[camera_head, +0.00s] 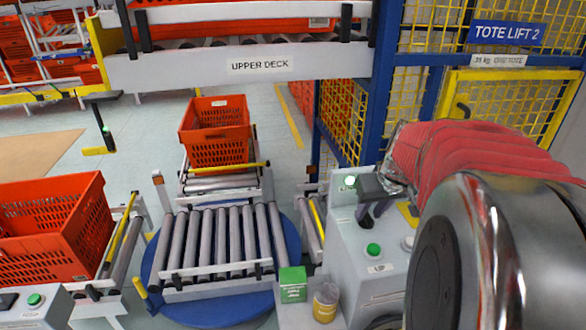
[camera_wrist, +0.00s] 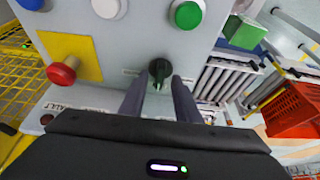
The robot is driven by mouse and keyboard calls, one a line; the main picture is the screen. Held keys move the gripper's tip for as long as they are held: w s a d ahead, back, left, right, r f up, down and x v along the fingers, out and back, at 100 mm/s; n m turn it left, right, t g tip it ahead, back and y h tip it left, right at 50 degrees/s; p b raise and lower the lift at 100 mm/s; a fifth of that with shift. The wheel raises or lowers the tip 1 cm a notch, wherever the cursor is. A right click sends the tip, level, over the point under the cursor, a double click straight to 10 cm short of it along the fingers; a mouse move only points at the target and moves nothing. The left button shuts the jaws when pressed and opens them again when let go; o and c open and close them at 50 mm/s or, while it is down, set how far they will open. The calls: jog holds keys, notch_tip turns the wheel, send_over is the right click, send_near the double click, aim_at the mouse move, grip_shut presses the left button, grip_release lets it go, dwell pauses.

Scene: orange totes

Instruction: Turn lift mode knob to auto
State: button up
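The lift mode knob (camera_wrist: 160,70) is a small dark knob on the grey control panel (camera_wrist: 135,45) in the wrist view. Its lighter pointer end is seen between my fingers. My gripper (camera_wrist: 159,86) is open, with one dark finger on each side of the knob and a gap visible between them. I cannot tell whether the fingertips touch it. The small labels around the knob are too blurred to read. In the head view my gripper (camera_head: 372,212) is over the grey control box (camera_head: 345,255), and the knob is hidden there.
The panel also carries a green button (camera_wrist: 187,15), a white button (camera_wrist: 108,8), a blue button (camera_wrist: 30,4) and a red mushroom button (camera_wrist: 62,72) on a yellow plate. A green box (camera_head: 292,284) stands left of the control box. Orange tote (camera_head: 215,132) rests on rollers behind.

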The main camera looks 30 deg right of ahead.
jog(key=shift+w+f, duration=0.1)
jog(key=shift+f, duration=0.2)
jog(key=shift+c, duration=0.3)
grip_shut()
